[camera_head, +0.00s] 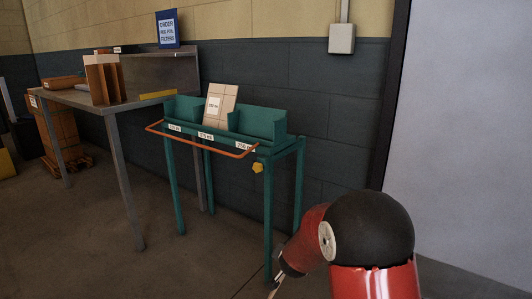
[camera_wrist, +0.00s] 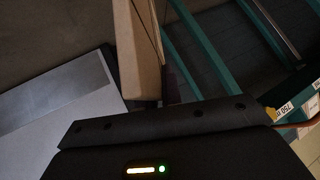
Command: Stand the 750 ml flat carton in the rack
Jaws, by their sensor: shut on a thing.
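A tan flat carton (camera_wrist: 138,50) is held at my gripper (camera_wrist: 150,97), at the top middle of the wrist view. Only part of it shows and no label on it can be read. My gripper is shut on it; its fingers are mostly hidden. In the head view my red and black arm reaches down at the lower right, and the gripper end is cut off by the bottom edge. The green rack (camera_head: 262,122) stands against the wall, with its upper bays beyond and above my arm. Its legs (camera_wrist: 190,55) show in the wrist view.
Another tan carton (camera_head: 228,97) with a white label leans in the rack's middle bay. The left and right bays look empty. An orange rail (camera_head: 200,143) runs along the rack's front, below small labels. A grey table (camera_head: 75,98) with brown dividers (camera_head: 103,80) stands left.

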